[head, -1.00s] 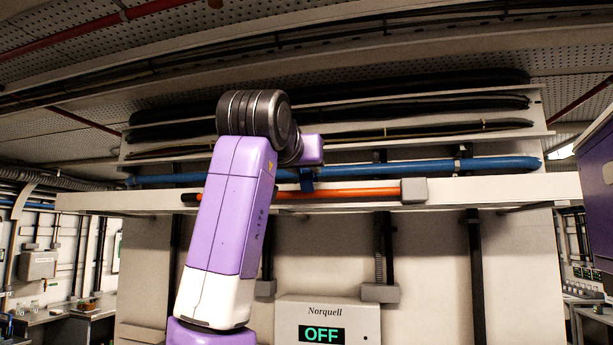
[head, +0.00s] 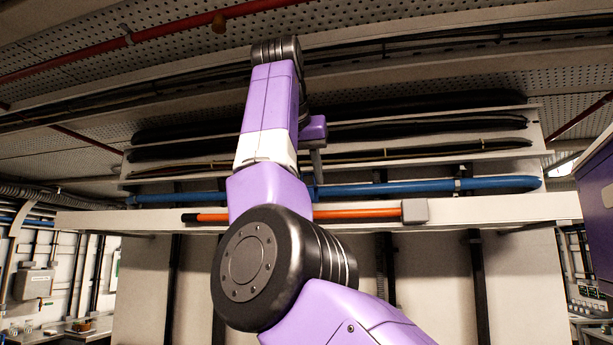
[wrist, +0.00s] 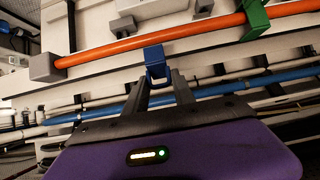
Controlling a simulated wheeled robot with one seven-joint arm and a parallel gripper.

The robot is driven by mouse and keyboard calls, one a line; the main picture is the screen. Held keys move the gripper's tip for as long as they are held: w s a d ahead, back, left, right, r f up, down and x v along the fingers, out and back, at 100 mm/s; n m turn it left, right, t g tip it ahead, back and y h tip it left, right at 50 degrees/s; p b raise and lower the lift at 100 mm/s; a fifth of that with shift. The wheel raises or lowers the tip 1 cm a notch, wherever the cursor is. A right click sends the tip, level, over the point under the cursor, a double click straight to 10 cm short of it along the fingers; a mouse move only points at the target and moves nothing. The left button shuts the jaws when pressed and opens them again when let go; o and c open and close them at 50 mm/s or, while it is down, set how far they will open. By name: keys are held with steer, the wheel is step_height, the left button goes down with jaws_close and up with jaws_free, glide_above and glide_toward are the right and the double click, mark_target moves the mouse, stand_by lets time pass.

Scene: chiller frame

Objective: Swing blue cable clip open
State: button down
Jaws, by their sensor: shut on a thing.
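The blue cable clip (wrist: 155,56) shows in the wrist view just beside the orange cable (wrist: 160,36); its far side is hidden. My gripper (wrist: 158,78) has both dark fingers converging on the blue clip and is shut on it. In the head view my gripper (head: 317,172) hangs in front of the wall, just above the orange cable (head: 355,213). The blue clip is too small there to make out clearly.
A green clip (wrist: 254,20) sits around the orange cable. A grey block (head: 415,211) ends that cable on the white ledge (head: 500,211). A blue pipe (head: 420,188) runs behind it. Shelves of black cables (head: 430,128) lie above. My arm covers the middle.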

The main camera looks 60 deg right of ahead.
steer(key=shift+s+d, duration=0.15)
steer(key=shift+d, duration=0.1)
stand_by(0.4)
steer(key=c, duration=1.3)
jaws_free()
steer(key=shift+d, duration=0.15)
steer(key=shift+o, duration=0.2)
steer(key=shift+a+r, duration=0.15)
steer(key=shift+a, duration=0.1)
